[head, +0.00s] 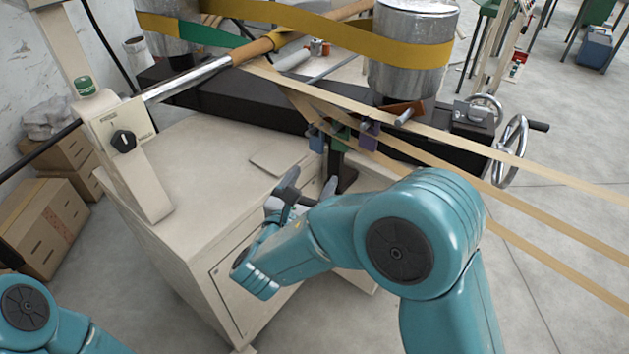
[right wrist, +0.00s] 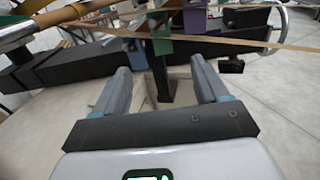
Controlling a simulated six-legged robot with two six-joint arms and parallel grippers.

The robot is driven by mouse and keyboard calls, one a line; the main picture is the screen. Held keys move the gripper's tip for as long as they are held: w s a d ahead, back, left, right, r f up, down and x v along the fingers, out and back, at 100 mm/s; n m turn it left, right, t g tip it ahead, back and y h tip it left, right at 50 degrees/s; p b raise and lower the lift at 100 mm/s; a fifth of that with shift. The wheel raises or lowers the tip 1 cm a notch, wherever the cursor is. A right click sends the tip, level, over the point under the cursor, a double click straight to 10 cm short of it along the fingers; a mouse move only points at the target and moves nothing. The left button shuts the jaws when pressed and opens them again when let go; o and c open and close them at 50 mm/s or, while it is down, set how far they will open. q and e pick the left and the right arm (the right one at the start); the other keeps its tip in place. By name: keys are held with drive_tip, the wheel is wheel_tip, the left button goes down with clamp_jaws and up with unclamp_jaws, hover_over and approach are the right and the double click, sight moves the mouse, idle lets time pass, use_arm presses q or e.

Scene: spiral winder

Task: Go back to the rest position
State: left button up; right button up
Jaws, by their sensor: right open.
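My right gripper (head: 304,190) is in front of the winder's beige cabinet (head: 190,165), below the paper strips (head: 480,180). In the right wrist view the right gripper (right wrist: 162,85) has its two grey fingers wide apart, with nothing between them. A dark post (right wrist: 160,80) with a green block (right wrist: 160,46) on top stands beyond the fingers. My left arm shows only at the lower left corner of the head view; its gripper is out of the picture.
A control box with a black knob (head: 123,139) stands on the cabinet's left. Yellow belt (head: 330,32) wraps the metal drums (head: 408,75). A handwheel (head: 511,150) sits at the right. Cardboard boxes (head: 42,228) stand at the left. The floor at the lower right is clear.

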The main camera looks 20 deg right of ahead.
drive_tip(key=s+d+f+m+g+y, duration=0.25)
drive_tip(key=s+f+g, duration=0.4)
drive_tip(key=f, duration=0.55)
drive_tip(key=s+d+f+m+g+y, duration=0.25)
drive_tip(key=s+f+g, duration=0.45)
drive_tip(key=f, duration=0.5)
use_arm(q)
drive_tip(key=shift+s+a+r+p, duration=0.15)
drive_tip(key=shift+s+r+p, duration=0.1)
drive_tip(key=shift+r+p, duration=0.55)
use_arm(e)
drive_tip(key=s+a+f+m+y, duration=0.3)
drive_tip(key=s+f+m+y, duration=0.2)
drive_tip(key=m, duration=0.7)
drive_tip(key=s+a+f+m+y, duration=0.4)
drive_tip(key=s+m, duration=0.4)
drive_tip(key=m, duration=0.5)
drive_tip(key=shift+f+y, duration=0.55)
drive_tip(key=shift+y, duration=0.15)
